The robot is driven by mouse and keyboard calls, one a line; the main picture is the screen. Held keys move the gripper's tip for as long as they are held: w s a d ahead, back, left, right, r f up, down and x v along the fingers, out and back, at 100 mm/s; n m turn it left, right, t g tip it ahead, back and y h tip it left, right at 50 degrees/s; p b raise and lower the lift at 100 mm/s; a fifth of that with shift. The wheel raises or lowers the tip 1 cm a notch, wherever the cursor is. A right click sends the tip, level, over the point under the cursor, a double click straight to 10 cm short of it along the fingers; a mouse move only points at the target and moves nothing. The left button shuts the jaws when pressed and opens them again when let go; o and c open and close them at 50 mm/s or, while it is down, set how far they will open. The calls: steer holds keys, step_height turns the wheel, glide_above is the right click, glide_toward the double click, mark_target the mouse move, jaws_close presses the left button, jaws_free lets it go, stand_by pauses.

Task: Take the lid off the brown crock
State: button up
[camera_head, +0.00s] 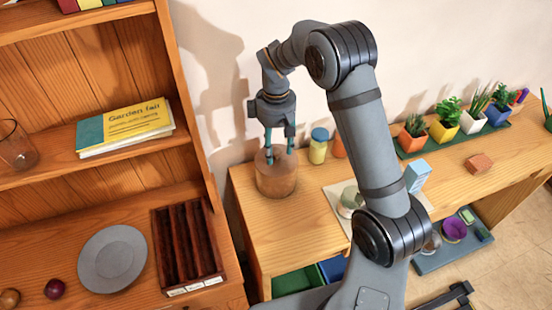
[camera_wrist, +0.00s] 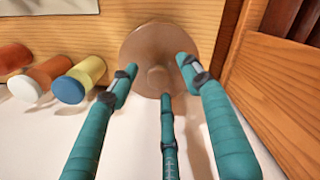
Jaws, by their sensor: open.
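The brown crock (camera_head: 276,180) stands upright at the left end of the wooden counter, beside the shelf unit. Its round lid (camera_wrist: 148,42) is on top, with a small knob (camera_wrist: 157,78) in the middle. My gripper (camera_head: 279,150) points down over the crock, and its teal fingers are open. In the wrist view the fingers (camera_wrist: 160,75) are spread around the knob, with gaps between them and it. I cannot tell whether the fingertips touch the lid. The crock's inside is hidden.
A blue-capped yellow jar (camera_head: 318,147) and an orange jar (camera_head: 339,147) stand close to the right of the crock. The shelf unit's side (camera_head: 190,110) is close on the left. Potted plants (camera_head: 444,125) line the back right. Bare counter lies in front of the crock.

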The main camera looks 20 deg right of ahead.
steer(key=shift+c, duration=0.5)
steer(key=shift+d, duration=0.1)
jaws_close()
